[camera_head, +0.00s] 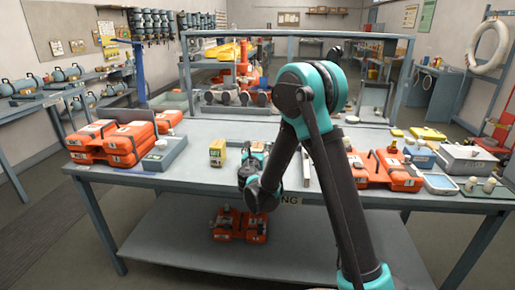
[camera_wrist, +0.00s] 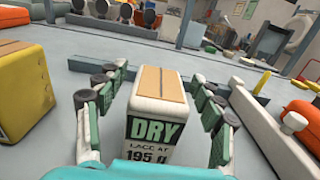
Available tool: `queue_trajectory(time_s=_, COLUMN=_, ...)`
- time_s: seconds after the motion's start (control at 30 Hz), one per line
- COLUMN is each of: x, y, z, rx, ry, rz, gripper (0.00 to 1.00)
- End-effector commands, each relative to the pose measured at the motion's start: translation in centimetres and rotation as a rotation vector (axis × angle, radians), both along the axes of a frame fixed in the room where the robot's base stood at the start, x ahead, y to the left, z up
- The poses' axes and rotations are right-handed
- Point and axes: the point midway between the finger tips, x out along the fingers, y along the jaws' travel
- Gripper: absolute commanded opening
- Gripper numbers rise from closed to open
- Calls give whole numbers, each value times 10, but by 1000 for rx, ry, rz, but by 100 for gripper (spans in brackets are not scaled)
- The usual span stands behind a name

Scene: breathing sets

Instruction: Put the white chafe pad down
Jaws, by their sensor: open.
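A white block (camera_wrist: 155,105) with a tan top and a green "DRY" label stands upright on the grey bench (camera_wrist: 90,50), between my fingers. It looks like the white chafe pad, but I cannot be sure of its name. My gripper (camera_wrist: 158,115) is open, with one finger on each side of the block and a visible gap on both sides. In the head view my gripper (camera_head: 252,172) is low over the middle of the bench near its front edge. The block (camera_head: 257,147) shows only partly there, behind my gripper.
A yellow block (camera_head: 217,152) stands close to the left; it also shows in the wrist view (camera_wrist: 25,90). Orange cases (camera_head: 110,142) are stacked on the left. A light bar (camera_head: 306,168) lies to the right, before more orange cases (camera_head: 395,170).

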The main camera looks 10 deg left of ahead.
Motion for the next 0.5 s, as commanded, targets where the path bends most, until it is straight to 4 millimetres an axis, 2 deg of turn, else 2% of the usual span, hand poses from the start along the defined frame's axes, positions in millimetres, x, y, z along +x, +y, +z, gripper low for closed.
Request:
queue_trajectory(time_s=0.17, x=-16, y=2, z=2, rx=0, ry=0, rz=2, gripper=67)
queue_trajectory(time_s=0.5, x=-85, y=4, z=2, rx=0, ry=0, rz=3, gripper=67)
